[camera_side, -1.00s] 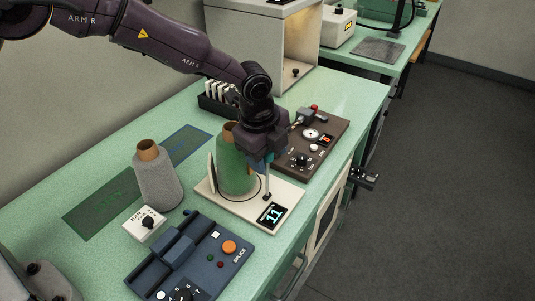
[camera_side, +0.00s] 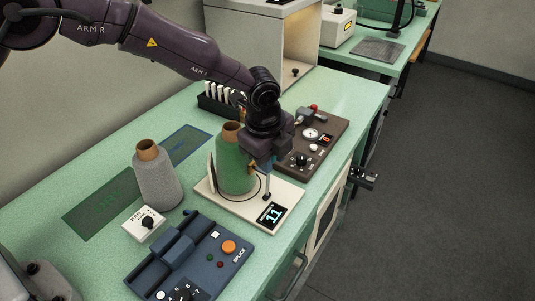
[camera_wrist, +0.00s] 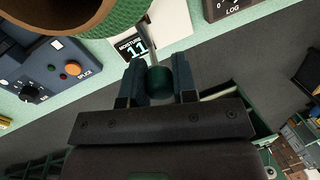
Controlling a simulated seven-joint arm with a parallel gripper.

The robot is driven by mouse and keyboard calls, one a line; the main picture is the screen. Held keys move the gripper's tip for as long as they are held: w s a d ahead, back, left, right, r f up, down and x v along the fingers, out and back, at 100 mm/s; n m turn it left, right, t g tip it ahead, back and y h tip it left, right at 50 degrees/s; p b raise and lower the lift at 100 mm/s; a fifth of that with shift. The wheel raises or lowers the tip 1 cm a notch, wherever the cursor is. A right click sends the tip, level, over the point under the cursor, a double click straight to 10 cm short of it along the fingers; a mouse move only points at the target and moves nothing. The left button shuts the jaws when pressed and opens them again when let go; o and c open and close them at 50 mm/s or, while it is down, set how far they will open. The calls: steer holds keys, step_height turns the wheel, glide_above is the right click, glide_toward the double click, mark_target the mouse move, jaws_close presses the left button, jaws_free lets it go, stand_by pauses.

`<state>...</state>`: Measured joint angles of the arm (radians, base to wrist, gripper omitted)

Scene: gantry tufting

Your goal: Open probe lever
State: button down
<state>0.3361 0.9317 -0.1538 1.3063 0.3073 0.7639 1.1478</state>
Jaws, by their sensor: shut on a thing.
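The probe lever is a thin metal rod (camera_side: 267,186) rising from the cream moisture plate (camera_side: 289,189). In the wrist view its dark green knob (camera_wrist: 159,82) sits between the two fingers of my gripper (camera_wrist: 159,84), which is shut on it. In the side view my gripper (camera_side: 266,163) is at the top of the rod, and the knob is hidden there. A green yarn cone (camera_side: 233,172) stands on the plate just left of the lever. The plate's display (camera_side: 271,214) reads 11. It also shows in the wrist view (camera_wrist: 135,47).
A grey cone (camera_side: 157,178) stands to the left. The blue splice unit (camera_side: 190,255) is in front, and a brown control panel (camera_side: 318,145) is behind the plate. The right table edge is close to the plate.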

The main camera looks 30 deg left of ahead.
steer(key=d+f+y, duration=0.3)
steer(key=d+y, duration=0.2)
steer(key=d, duration=0.2)
steer(key=shift+d+f, duration=0.15)
steer(key=shift+d, duration=0.25)
stand_by(0.5)
steer(key=c, duration=0.9)
jaws_free()
steer(key=v, duration=0.7)
steer(key=shift+r, duration=0.25)
